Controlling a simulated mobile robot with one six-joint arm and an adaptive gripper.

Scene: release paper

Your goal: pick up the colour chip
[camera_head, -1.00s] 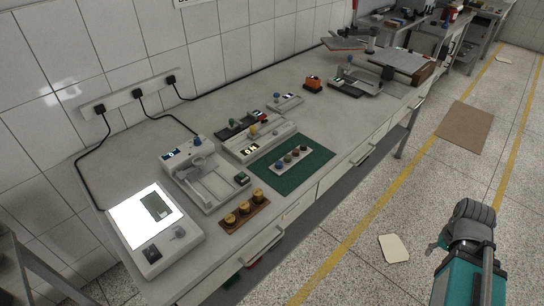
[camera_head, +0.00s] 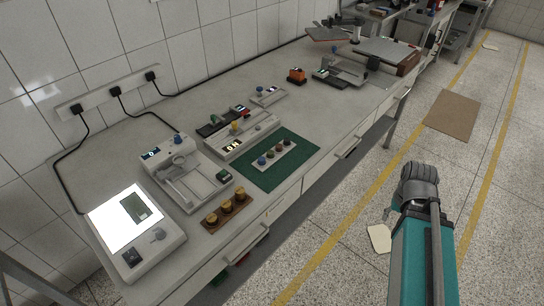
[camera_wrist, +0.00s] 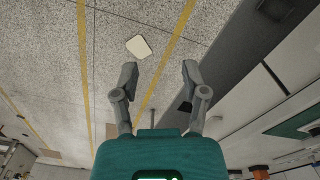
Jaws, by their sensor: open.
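A small dark grey-green card (camera_head: 135,208) lies on the bright lit panel (camera_head: 107,222) of a white box at the near left end of the bench. It looks like the colour chip, but I cannot be sure at this size. My gripper is open and empty in the wrist view (camera_wrist: 158,72), its two fingers wide apart above the floor. In the head view my arm stands at the right, out over the floor, well away from the card; its fingers cannot be made out there. The card is not visible in the wrist view.
The bench (camera_head: 330,105) holds a grey device (camera_head: 185,180), a wooden block with several brass knobs (camera_head: 226,207), a green mat (camera_head: 300,160) with a strip of coloured knobs, and an orange item (camera_head: 297,75). A pale sheet (camera_head: 379,238) lies on the floor.

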